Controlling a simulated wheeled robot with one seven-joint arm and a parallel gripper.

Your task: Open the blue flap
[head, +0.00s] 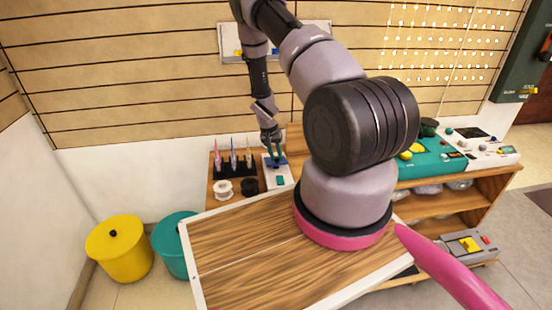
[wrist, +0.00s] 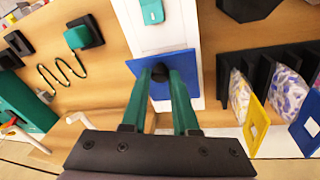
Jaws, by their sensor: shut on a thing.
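The blue flap (wrist: 186,62) lies across a narrow white panel (wrist: 192,22) in the wrist view and has a dark knob (wrist: 160,73) near its middle. My gripper (wrist: 160,76) has its two teal fingers on either side of this knob and is shut on it. The fingers and the gripper body hide part of the flap's near side. In the head view my gripper (head: 273,152) reaches down to the flap, which shows only as a small blue patch (head: 282,160). I cannot tell how far the flap is raised.
A teal piece (wrist: 152,11) sits on the same white panel. A black rack with bagged items and yellow (wrist: 257,125) and blue frames stands to the right in the wrist view. A black rack of pens (head: 234,164) and a white spool (head: 222,189) are left of the panel.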

